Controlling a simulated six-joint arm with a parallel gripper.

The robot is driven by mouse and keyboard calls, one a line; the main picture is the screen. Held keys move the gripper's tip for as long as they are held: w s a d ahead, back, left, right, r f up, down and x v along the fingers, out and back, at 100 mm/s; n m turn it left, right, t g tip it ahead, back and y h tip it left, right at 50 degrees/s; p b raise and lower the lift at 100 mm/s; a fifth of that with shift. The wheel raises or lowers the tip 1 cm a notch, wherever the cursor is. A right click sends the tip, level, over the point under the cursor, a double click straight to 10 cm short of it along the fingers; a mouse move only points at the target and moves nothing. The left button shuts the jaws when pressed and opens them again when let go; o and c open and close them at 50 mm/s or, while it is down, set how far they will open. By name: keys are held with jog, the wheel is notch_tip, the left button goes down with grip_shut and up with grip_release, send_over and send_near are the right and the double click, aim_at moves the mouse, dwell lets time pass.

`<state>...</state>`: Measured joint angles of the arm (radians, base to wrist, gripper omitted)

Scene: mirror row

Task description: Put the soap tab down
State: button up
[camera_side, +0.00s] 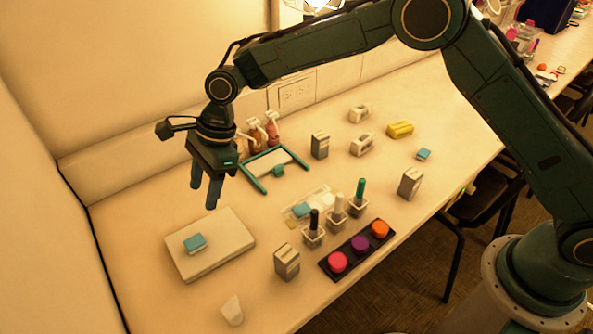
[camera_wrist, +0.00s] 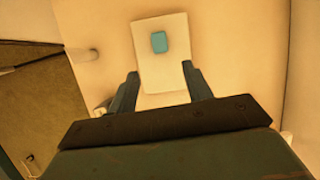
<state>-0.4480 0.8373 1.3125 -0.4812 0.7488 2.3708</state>
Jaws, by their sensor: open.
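A blue soap tab (camera_side: 195,243) lies on a pale flat board (camera_side: 231,228) at the left of the table. In the wrist view the tab (camera_wrist: 159,42) rests on the far half of the board (camera_wrist: 145,70), apart from the fingers. My gripper (camera_side: 203,198) hangs above the board's back edge, pointing down, open and empty. In the wrist view its two fingers (camera_wrist: 163,82) stand apart with only the board showing between them.
A white cup-like piece (camera_side: 232,310) stands near the front edge. Grey boxes (camera_side: 287,261), a dark tray with coloured discs (camera_side: 359,244) and a green frame (camera_side: 255,183) stand to the right. A wall rises behind the board.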

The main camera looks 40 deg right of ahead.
jog(key=s+d+r+n+t+h, duration=0.15)
jog(key=s+d+r+n, duration=0.3)
jog(key=d+r, duration=0.55)
jog(key=s+d+r+n+t, duration=0.2)
jog(key=s+d+r+n, duration=0.25)
jog(key=d+r, duration=0.5)
jog(key=s+d+n+t+h, duration=0.1)
jog(key=s+d+n, duration=0.3)
jog(key=s+d, duration=0.3)
jog(key=s+d+n+t+h, duration=0.1)
jog(key=s+d+n, duration=0.3)
jog(key=s, duration=1.2)
jog(key=d+h, duration=0.1)
jog(key=d, duration=0.3)
jog(key=shift+f+n, duration=0.3)
jog(key=shift+n, duration=0.1)
jog(key=shift+o, duration=0.5)
jog(key=shift+w, duration=0.15)
